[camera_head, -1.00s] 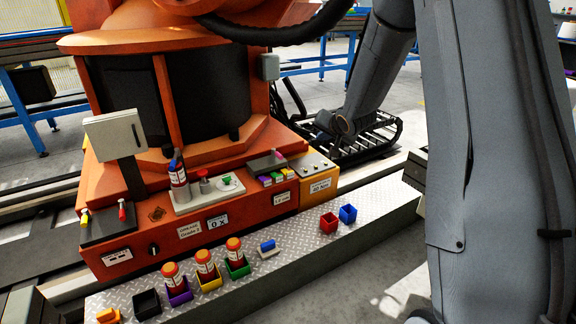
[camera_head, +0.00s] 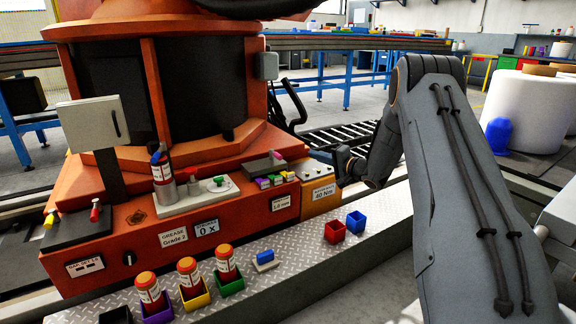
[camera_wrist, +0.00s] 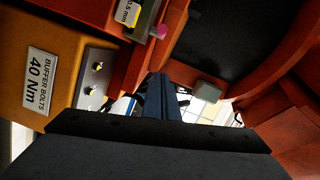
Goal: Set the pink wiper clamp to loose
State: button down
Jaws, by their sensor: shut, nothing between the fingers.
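The pink wiper clamp (camera_head: 277,155) is a small pink-tipped lever on a grey block (camera_head: 262,165) at the right part of the orange machine. In the wrist view its round pink end (camera_wrist: 158,31) shows at the top, beside a label partly reading 0.5 mm. My gripper (camera_head: 318,156) is to the right of the clamp, apart from it. In the wrist view my dark fingers (camera_wrist: 160,92) are together and empty, with the pink end above their tips. Which setting the clamp is at cannot be told.
A yellow-orange bolt box (camera_head: 320,192), labelled 40 Nm, is just below my gripper. Small coloured blocks (camera_head: 270,181) sit in front of the clamp. Red bottles (camera_head: 188,270) in coloured cups, and red (camera_head: 335,234) and blue (camera_head: 355,223) cups, stand on the metal step.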

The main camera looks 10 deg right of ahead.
aim_at(276, 157)
jog(key=shift+d+f+y, duration=0.1)
jog(key=shift+f+y, duration=0.3)
jog(key=shift+f, duration=0.2)
jog(key=shift+w+b, duration=0.1)
jog(key=shift+b, duration=0.2)
jog(key=w+a+b, duration=0.3)
jog(key=w+a, duration=0.2)
jog(key=w+a+f+b, duration=0.1)
jog(key=w+a+b, duration=0.1)
jog(key=a, duration=0.1)
jog(key=shift+w+b, duration=0.3)
jog(key=shift+s+a+f, duration=0.15)
jog(key=shift+s+a, duration=0.1)
jog(key=shift+a, duration=0.25)
jog(key=shift+s+d+h, duration=0.1)
jog(key=shift+h, duration=0.2)
